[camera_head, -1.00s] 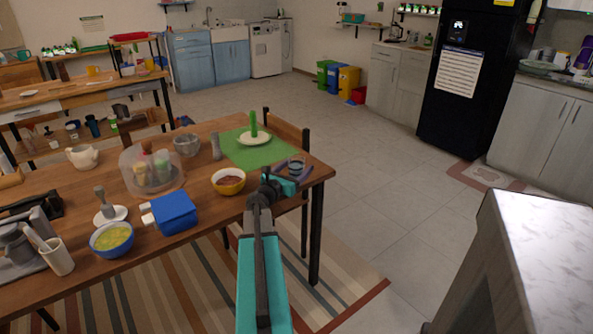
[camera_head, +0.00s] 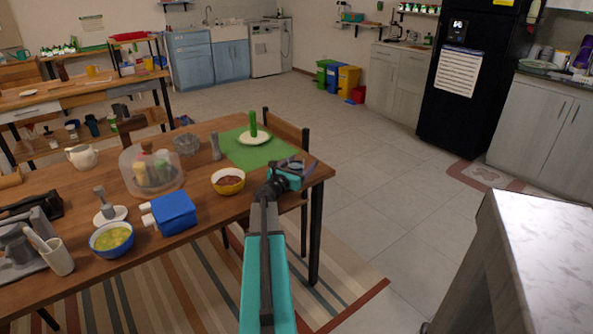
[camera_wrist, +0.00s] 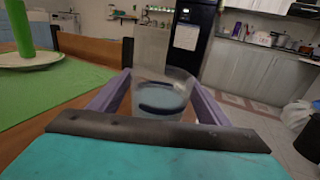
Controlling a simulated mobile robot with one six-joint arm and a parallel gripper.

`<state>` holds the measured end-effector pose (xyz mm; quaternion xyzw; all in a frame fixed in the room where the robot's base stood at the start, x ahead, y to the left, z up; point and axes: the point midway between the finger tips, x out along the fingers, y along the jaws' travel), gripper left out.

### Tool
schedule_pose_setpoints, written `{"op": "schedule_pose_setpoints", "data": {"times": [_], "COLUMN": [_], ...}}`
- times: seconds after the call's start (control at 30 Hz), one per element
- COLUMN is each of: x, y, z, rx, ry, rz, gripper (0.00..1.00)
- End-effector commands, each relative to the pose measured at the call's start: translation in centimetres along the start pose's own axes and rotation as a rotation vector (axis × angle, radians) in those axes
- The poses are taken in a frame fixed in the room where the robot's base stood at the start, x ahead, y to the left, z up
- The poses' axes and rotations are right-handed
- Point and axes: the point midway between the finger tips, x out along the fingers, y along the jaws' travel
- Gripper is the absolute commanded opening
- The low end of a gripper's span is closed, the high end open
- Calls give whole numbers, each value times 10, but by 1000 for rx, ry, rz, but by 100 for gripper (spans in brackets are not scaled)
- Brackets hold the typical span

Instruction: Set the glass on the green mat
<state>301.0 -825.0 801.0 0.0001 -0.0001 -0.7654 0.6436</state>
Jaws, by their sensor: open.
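The clear glass (camera_wrist: 163,98) with bluish contents stands upright on the wooden table in the wrist view, between the two purple fingers of my gripper (camera_wrist: 162,100). The fingers are open around it, with no clear sign that they press on it. In the head view my gripper (camera_head: 294,170) is at the table's right corner and mostly hides the glass. The green mat (camera_head: 248,148) lies flat to the left of and behind my gripper; it also shows at left in the wrist view (camera_wrist: 50,100). A plate (camera_head: 255,138) with a green upright object (camera_head: 253,122) is on the mat.
A bowl with reddish food (camera_head: 228,182) stands left of my gripper. A grey shaker (camera_head: 216,147) stands at the mat's left edge. A chair (camera_head: 287,130) is behind the mat. The front part of the mat looks clear.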

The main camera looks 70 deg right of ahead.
Motion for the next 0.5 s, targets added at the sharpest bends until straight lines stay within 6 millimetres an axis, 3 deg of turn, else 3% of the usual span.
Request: {"op": "schedule_pose_setpoints", "data": {"times": [0.07,0.4,0.5], "x": [0,0,0], "y": [0,0,0], "z": [0,1,1], "rx": [0,0,0], "ry": [0,-1,-1], "rz": [0,0,0], "gripper": [69,13,12]}}
